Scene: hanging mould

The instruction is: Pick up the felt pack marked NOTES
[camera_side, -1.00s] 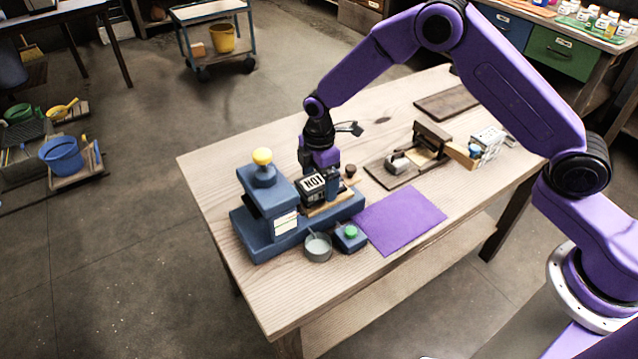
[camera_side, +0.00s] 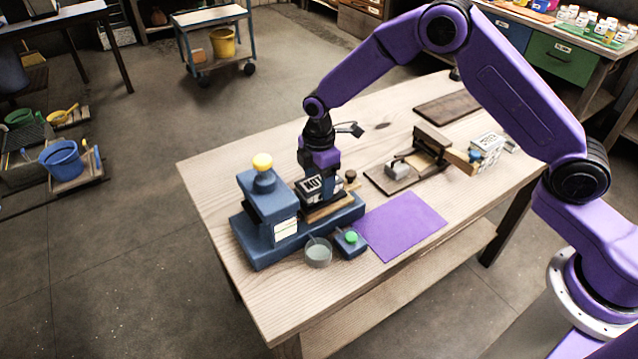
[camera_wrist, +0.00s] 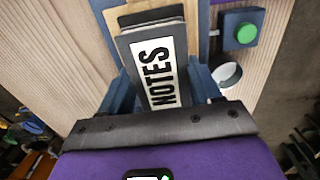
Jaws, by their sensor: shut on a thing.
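The felt pack marked NOTES (camera_wrist: 155,70) is a dark grey block with a white label; in the side view the pack (camera_side: 318,188) sits at the blue press. My gripper (camera_side: 320,180) is shut on the pack, with its blue fingers (camera_wrist: 165,92) on either side of it in the wrist view. The pack is close above a tan wooden board (camera_side: 330,209) on the press base. I cannot tell whether the pack touches the board. The gripper hides part of the pack.
The blue press (camera_side: 268,215) with a yellow knob stands just left of the pack. A grey cup (camera_side: 318,252) and a green-button box (camera_side: 351,242) are in front. A purple mat (camera_side: 402,225) lies flat and clear to the right. A wooden fixture (camera_side: 410,165) stands behind it.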

